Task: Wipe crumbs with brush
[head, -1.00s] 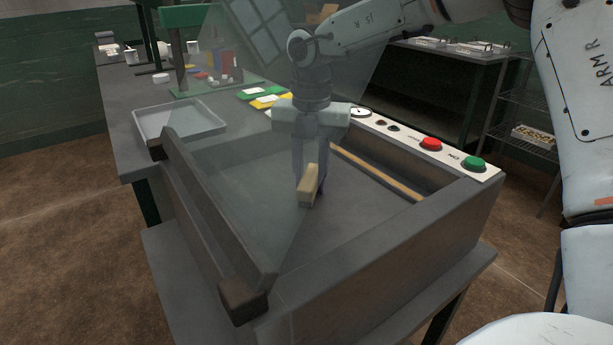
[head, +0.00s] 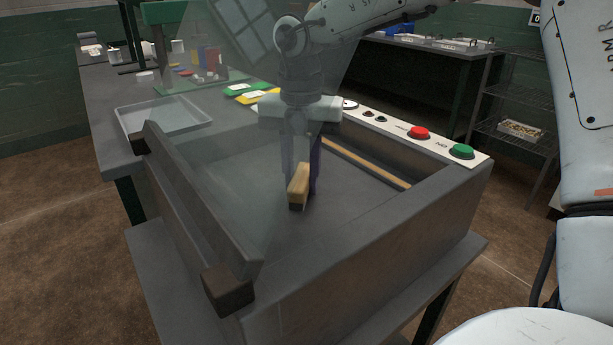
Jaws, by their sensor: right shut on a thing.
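A small brush with a pale wooden handle (head: 299,184) is in my right gripper (head: 301,180), which reaches down into a grey box-like machine (head: 340,265). The gripper is shut on the brush, and the brush's lower end is at or just above the machine's flat grey floor; I cannot tell if it touches. I cannot make out any crumbs on the floor. My left gripper is not in view.
A transparent raised cover (head: 225,130) stands along the machine's left side. A control strip with a red button (head: 419,133) and a green button (head: 462,151) runs along the right. A shallow grey tray (head: 160,118) lies at the back left. A wooden strip (head: 365,162) lies inside the right wall.

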